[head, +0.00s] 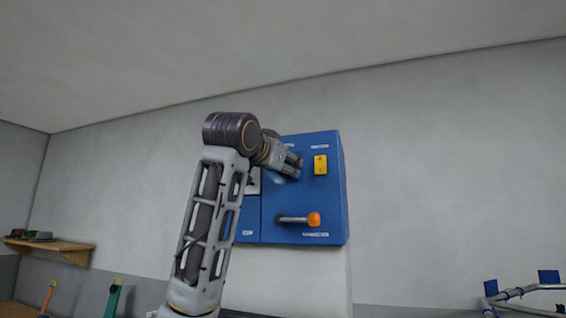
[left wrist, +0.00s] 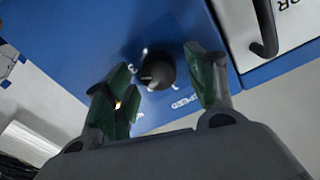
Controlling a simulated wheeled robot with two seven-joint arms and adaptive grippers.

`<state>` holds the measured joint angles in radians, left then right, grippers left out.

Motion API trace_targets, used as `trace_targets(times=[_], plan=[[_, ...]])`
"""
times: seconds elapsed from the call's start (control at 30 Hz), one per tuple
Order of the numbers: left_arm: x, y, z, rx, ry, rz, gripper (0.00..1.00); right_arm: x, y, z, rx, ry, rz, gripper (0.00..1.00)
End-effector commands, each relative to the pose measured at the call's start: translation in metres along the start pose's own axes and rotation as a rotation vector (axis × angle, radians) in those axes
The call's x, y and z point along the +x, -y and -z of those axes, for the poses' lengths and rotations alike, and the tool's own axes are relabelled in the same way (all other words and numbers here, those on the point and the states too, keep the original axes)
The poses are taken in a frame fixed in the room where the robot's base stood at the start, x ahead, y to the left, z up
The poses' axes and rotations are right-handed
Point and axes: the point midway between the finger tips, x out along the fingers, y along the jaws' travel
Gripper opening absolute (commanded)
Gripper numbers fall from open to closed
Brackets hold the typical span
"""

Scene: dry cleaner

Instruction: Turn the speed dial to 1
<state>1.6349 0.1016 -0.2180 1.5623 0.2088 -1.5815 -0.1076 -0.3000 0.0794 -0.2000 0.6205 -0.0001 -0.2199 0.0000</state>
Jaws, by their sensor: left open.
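The speed dial is a round black knob (left wrist: 157,72) on the blue panel (left wrist: 90,35), with small white marks around it. I cannot read which mark it points to. In the left wrist view my left gripper (left wrist: 163,88) is open, with one green-padded finger on each side of the dial. The dial appears between the fingertips, and I see no clear contact. In the head view my left gripper (head: 293,166) is at the upper part of the blue panel (head: 335,195), and the dial is hidden behind it. My right gripper is not in view.
A yellow switch (head: 320,165) is just right of my gripper. A lever with an orange knob (head: 313,219) sticks out below. A white plate with a dark handle (left wrist: 265,28) is beside the dial panel. A wooden shelf (head: 62,247) hangs far left.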

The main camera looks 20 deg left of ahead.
Motion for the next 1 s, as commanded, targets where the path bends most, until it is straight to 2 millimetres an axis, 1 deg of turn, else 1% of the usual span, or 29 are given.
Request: trace_targets(times=[0.3,0.6,0.67,1.0], plan=[[0.0015,-0.0004,-0.0006,0.0,0.001,0.0,0.56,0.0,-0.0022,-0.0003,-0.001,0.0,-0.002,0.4],[0.0012,-0.0004,-0.0005,0.0,0.0,0.0,0.17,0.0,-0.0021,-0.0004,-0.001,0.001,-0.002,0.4],[0.0012,-0.0003,-0.0005,0.0,0.0,0.0,0.1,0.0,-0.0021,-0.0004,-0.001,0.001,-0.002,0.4],[0.0011,-0.0006,-0.0008,-0.035,-0.002,0.0,0.1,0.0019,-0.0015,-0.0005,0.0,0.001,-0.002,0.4]])
